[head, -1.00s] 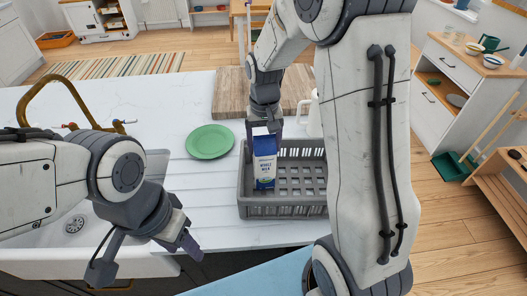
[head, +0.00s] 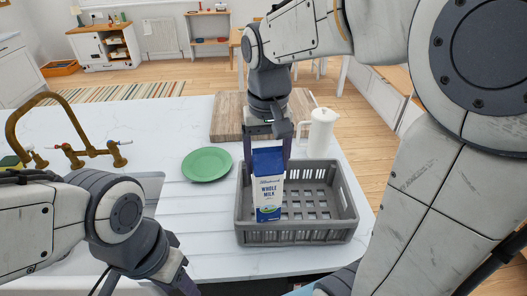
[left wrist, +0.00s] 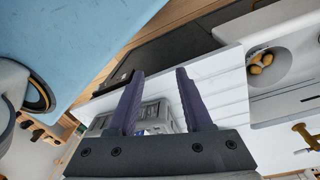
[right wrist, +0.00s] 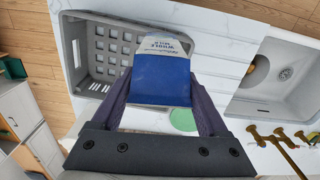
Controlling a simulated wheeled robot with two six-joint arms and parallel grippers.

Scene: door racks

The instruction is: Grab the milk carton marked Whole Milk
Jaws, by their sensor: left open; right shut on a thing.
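The blue and white carton marked Whole Milk (head: 268,188) stands upright within the outline of the grey crate (head: 294,238) in the head view. My right gripper (head: 268,138) reaches down from behind and is shut on its upper part. In the right wrist view the carton (right wrist: 160,78) sits between both fingers. I cannot tell whether its base touches the crate floor. My left gripper (left wrist: 159,74) is open and empty; in the head view it is low at the left, partly cut off by the bottom edge.
A green plate (head: 206,164) lies left of the crate. A wooden board (head: 228,117) lies behind, and a white jug (head: 320,133) stands behind the crate at the right. A sink with a brass tap (head: 68,108) is at the left.

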